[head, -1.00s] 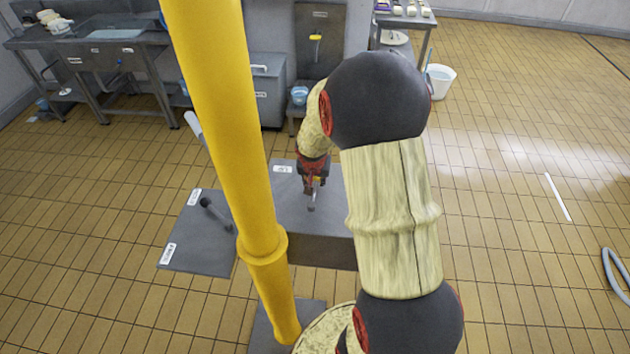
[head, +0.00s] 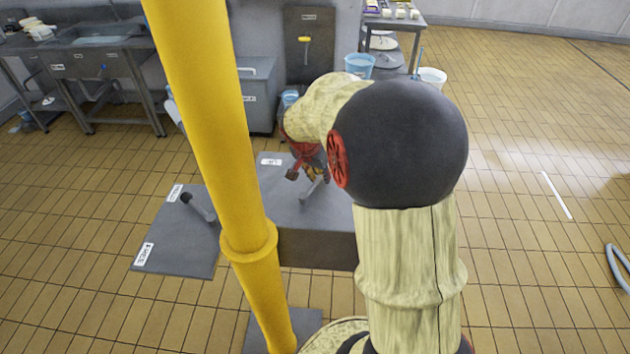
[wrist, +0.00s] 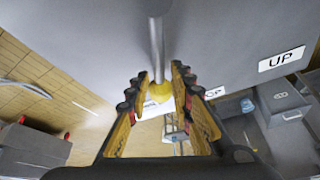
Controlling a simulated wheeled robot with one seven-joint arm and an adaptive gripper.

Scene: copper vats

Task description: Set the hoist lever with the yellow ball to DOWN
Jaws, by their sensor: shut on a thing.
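The hoist lever is a grey rod (wrist: 156,45) with a yellow ball (wrist: 160,91) at its end in the wrist view. My gripper (wrist: 157,94) is shut on the yellow ball, with a finger on each side. In the head view my gripper (head: 309,172) is above the grey console (head: 300,225), and the rod (head: 314,190) shows just below it; the ball is hidden there. An UP label (wrist: 282,59) is right of the rod in the wrist view. A second label ending in "OP" (wrist: 214,93) is partly covered by my finger.
A yellow post (head: 215,130) stands close left of my arm. Left of it, a grey plate (head: 180,240) carries another lever with a dark knob (head: 198,206). A wall panel with a yellow-handled lever (head: 304,39) is behind. The tiled floor at right is mostly open.

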